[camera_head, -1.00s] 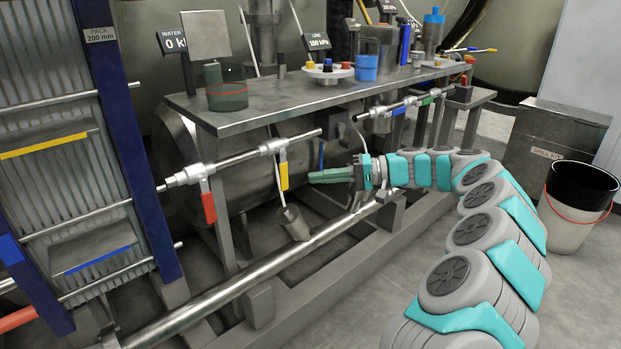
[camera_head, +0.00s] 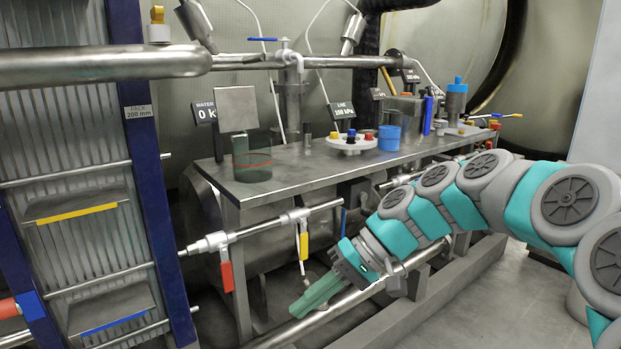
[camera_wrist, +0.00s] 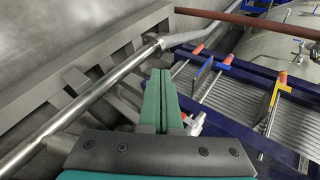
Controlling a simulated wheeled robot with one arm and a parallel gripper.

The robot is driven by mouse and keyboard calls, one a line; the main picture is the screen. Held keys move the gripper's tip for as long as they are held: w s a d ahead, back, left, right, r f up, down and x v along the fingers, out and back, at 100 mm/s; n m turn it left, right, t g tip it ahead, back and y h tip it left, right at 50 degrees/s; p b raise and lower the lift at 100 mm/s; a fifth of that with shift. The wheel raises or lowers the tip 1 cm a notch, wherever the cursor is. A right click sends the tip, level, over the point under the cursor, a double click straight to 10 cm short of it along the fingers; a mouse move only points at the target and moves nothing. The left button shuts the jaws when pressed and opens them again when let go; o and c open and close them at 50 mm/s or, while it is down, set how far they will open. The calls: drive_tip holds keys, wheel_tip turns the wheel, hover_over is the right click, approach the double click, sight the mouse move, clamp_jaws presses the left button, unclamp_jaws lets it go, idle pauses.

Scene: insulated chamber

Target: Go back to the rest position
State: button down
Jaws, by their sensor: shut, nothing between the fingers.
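My gripper (camera_head: 317,296) has green fingers that are closed together with nothing between them. In the head view it points down and left, below the front of the bench, close to the long metal pipe near the floor (camera_head: 400,267). I cannot tell whether the fingers touch the pipe. My arm comes in from the right side of the head view.
A metal bench (camera_head: 290,185) carries a green beaker (camera_head: 252,165), a blue cup (camera_head: 389,138) and a white dish (camera_head: 351,145). Below it run valves with a red handle (camera_head: 226,277) and a yellow handle (camera_head: 303,246). A blue-framed ribbed rack (camera_head: 150,190) stands left. Grey floor is open at right.

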drive_tip(key=s+d+f+m+h+p, duration=0.1)
drive_tip(key=s+d+f+h+p, duration=0.1)
drive_tip(key=s+d+f+h, duration=0.2)
drive_tip(key=s+d+f+m+h+p, duration=0.1)
drive_tip(key=s+d+f+h, duration=0.4)
drive_tip(key=s+d, duration=0.6)
drive_tip(key=s+m, duration=0.1)
drive_tip(key=s, duration=0.7)
drive_tip(key=shift+s+d+t+h+p, duration=0.2)
drive_tip(key=shift+d+t+h+p, duration=0.1)
drive_tip(key=shift+h+p, duration=0.1)
